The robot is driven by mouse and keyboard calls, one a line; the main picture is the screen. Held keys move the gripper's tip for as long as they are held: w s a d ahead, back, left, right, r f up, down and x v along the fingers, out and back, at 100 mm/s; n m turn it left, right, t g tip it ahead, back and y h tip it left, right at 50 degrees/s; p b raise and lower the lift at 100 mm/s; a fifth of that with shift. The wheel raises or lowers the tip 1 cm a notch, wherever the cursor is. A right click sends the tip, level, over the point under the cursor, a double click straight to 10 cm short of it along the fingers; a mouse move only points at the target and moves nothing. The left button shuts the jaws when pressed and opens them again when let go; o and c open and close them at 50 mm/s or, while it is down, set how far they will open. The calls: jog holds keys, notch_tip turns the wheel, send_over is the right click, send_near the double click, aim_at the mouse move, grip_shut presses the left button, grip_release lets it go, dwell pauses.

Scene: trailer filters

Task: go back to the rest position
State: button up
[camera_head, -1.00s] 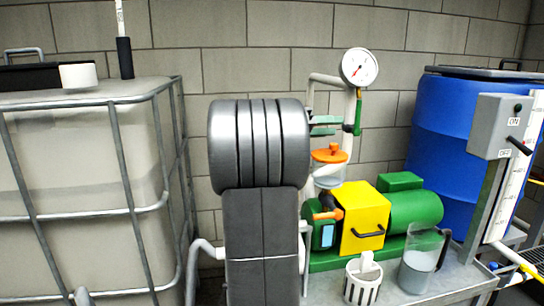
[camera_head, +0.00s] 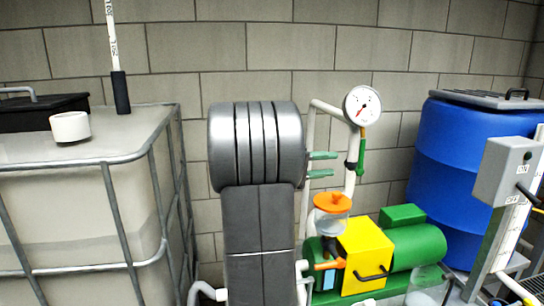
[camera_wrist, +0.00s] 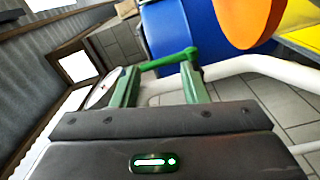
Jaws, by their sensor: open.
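My gripper (camera_head: 334,164) shows in the head view as two green fingers sticking out to the right from behind my arm. They point toward the white pipe (camera_head: 312,200) and the green lever (camera_head: 362,158) under the round gauge (camera_head: 362,105). In the wrist view my gripper (camera_wrist: 162,65) is open, its two green fingers well apart. The green lever (camera_wrist: 165,60) lies across the view near the fingertips; I cannot tell whether they touch it. Nothing is held between the fingers. My arm hides part of the pipework.
A yellow and green pump (camera_head: 365,250) stands low right, with an orange-topped filter (camera_head: 332,203) beside it. A blue barrel (camera_head: 470,150) and a grey switch box (camera_head: 503,170) are at the right. A caged tank (camera_head: 80,230) with a white cap (camera_head: 70,127) fills the left.

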jog(key=shift+w+a+f+n+p, duration=0.15)
jog(key=shift+w+n+p, duration=0.55)
jog(key=shift+p, duration=0.9)
jog(key=shift+w+a+f+n+p, duration=0.1)
jog(key=shift+w+f+n+p, duration=0.2)
jog(key=shift+n+p, duration=1)
jog(key=shift+w+a+f+n+p, duration=0.15)
jog(key=shift+w+n+p, duration=0.35)
jog(key=shift+p, duration=1.45)
jog(key=shift+d, duration=0.1)
